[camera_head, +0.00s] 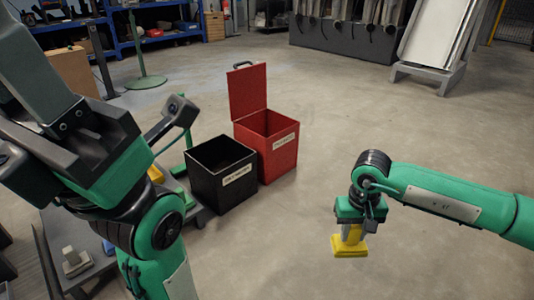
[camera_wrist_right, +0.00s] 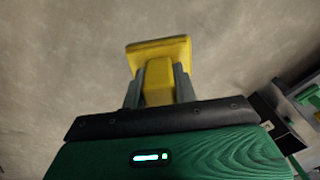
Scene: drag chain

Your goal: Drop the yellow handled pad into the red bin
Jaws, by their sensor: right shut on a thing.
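The yellow handled pad (camera_head: 349,246) hangs below my right gripper (camera_head: 352,228) in the head view, clear of the floor. In the right wrist view the pad (camera_wrist_right: 159,62) shows with its handle between the two grey fingers of my right gripper (camera_wrist_right: 159,88), which is shut on it. The red bin (camera_head: 267,148) stands on the floor left of the right gripper and farther back, with its lid (camera_head: 248,91) raised open. My left arm fills the left of the head view; I cannot make out its fingertips there.
A black open bin (camera_head: 222,180) stands directly left of the red bin. A low grey table (camera_head: 92,262) with small parts lies under my left arm. The floor (camera_head: 340,130) between the red bin and my right arm is clear. Shelves and racks stand at the back.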

